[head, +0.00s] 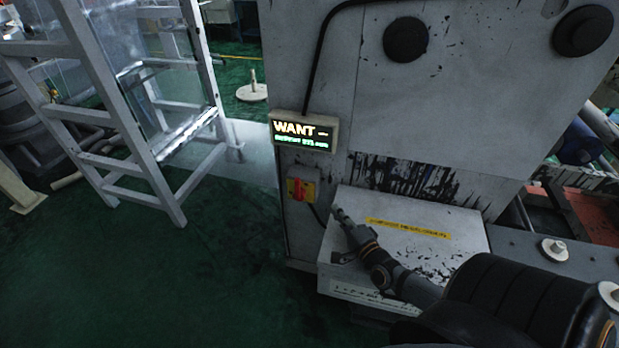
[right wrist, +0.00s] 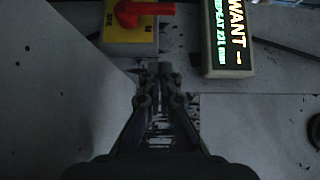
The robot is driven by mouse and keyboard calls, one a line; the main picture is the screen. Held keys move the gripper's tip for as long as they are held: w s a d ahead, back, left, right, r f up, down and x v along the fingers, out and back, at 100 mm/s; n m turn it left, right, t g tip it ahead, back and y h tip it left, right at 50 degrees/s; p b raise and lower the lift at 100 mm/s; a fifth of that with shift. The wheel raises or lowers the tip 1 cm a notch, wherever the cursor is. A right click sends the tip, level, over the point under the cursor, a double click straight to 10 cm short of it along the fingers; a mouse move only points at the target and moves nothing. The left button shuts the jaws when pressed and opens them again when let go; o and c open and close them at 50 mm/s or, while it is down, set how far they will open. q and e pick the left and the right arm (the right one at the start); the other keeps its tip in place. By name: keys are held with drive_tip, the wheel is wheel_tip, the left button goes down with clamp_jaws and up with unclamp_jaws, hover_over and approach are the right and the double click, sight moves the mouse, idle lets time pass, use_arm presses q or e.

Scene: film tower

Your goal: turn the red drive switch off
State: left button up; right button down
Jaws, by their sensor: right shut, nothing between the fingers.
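The red drive switch (head: 299,189) sits on a yellow plate (head: 308,188) on the side of the grey machine, below a small display. It also shows at the top of the right wrist view, where its red handle (right wrist: 143,12) lies across the picture over the yellow plate (right wrist: 145,32). My right gripper (head: 339,212) is shut and empty, to the right of and a little below the switch in the head view. In the right wrist view its fingertips (right wrist: 158,70) are below the switch in the picture, apart from it. My left gripper is not in view.
The lit display (head: 304,131) reads "WANT –" with a smaller line below. A grey box (head: 400,222) with a yellow label stands under my right arm. A white metal frame (head: 130,160) stands at the left. The green floor (head: 200,270) between is clear.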

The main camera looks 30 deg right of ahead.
drive_tip(key=shift+s+a+r, duration=0.25)
drive_tip(key=shift+a+r, duration=0.05)
drive_tip(key=shift+r, duration=0.05)
drive_tip(key=shift+w+d, duration=0.1)
drive_tip(key=shift+w, duration=0.25)
drive_tip(key=b, duration=0.2)
approach(299, 189)
drive_tip(key=w+d+r, duration=0.1)
drive_tip(key=w+d, duration=0.2)
drive_tip(key=d, duration=0.2)
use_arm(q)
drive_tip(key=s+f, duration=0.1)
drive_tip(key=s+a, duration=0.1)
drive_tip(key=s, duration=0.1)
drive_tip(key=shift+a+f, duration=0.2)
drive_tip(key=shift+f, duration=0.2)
use_arm(e)
drive_tip(key=w+a, duration=0.1)
drive_tip(key=w, duration=0.1)
drive_tip(key=w+a, duration=0.1)
drive_tip(key=w, duration=0.1)
drive_tip(key=shift+a+r, duration=0.15)
drive_tip(key=shift+a, duration=0.15)
